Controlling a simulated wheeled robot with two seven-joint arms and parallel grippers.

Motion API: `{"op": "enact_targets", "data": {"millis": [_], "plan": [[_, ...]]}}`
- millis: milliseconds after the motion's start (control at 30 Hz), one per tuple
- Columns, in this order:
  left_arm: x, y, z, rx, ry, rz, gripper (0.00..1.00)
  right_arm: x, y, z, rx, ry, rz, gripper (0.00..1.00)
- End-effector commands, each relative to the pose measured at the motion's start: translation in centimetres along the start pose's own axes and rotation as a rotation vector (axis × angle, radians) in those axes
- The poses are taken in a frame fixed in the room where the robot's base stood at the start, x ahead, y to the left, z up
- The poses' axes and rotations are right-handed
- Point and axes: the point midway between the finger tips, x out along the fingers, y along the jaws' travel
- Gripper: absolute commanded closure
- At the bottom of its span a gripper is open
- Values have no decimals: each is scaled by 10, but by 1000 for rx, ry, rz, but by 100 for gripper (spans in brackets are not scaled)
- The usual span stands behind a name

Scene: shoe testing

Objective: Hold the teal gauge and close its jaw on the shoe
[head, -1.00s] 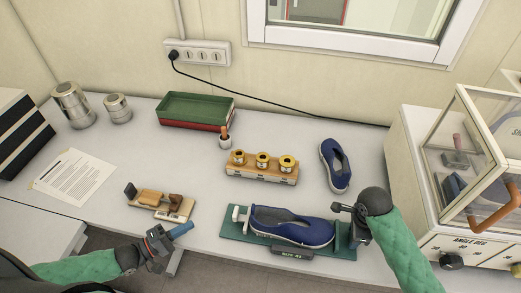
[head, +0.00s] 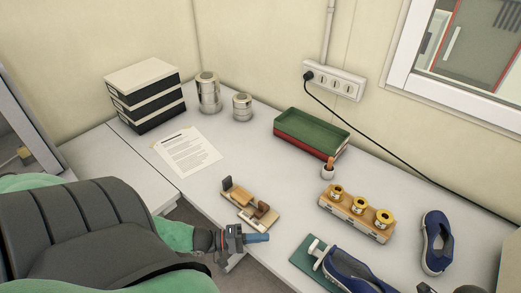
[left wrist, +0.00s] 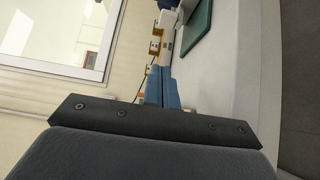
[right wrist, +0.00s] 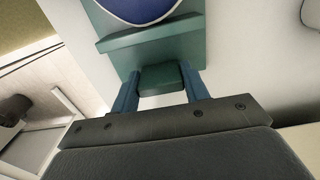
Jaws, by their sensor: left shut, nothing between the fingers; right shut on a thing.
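The teal gauge (head: 304,257) lies on the table at the lower right of the head view, cut off by the frame edge. A blue shoe (head: 352,268) with a pale sole lies on it, beside the white jaw (head: 318,250). In the right wrist view, my right gripper (right wrist: 161,88) is shut on the green block (right wrist: 162,78) at the gauge's end; the shoe (right wrist: 138,8) shows at the top edge. The gap between jaw and shoe is unclear. My left gripper (head: 257,238) is shut and empty, left of the gauge near the table's front edge.
A wooden block tool (head: 250,208) lies just beyond my left gripper. A wooden rack with yellow spools (head: 356,214), a second blue shoe (head: 436,243), a green tray (head: 312,130), metal canisters (head: 208,92) and a paper (head: 187,152) stand or lie farther back.

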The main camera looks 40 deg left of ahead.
Motion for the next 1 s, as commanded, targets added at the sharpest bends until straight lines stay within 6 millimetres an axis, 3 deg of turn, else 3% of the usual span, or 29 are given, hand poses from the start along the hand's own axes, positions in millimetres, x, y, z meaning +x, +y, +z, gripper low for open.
{"op": "enact_targets", "data": {"millis": [267, 300, 400, 433, 767, 1000], "plan": [[0, 0, 0, 0, 0, 0, 100, 0, 0, 0, 0, 0, 0, 82], [0, 0, 0, 0, 0, 0, 100, 0, 0, 0, 0, 0, 0, 51], [0, 0, 0, 0, 0, 0, 100, 0, 0, 0, 0, 0, 0, 31], [0, 0, 0, 0, 0, 0, 100, 0, 0, 0, 0, 0, 0, 29], [0, 0, 0, 0, 0, 0, 100, -3, 0, 0, 0, -1, -1, 29], [0, 0, 0, 0, 0, 0, 100, -33, 0, 0, 0, -2, -3, 29]]}}
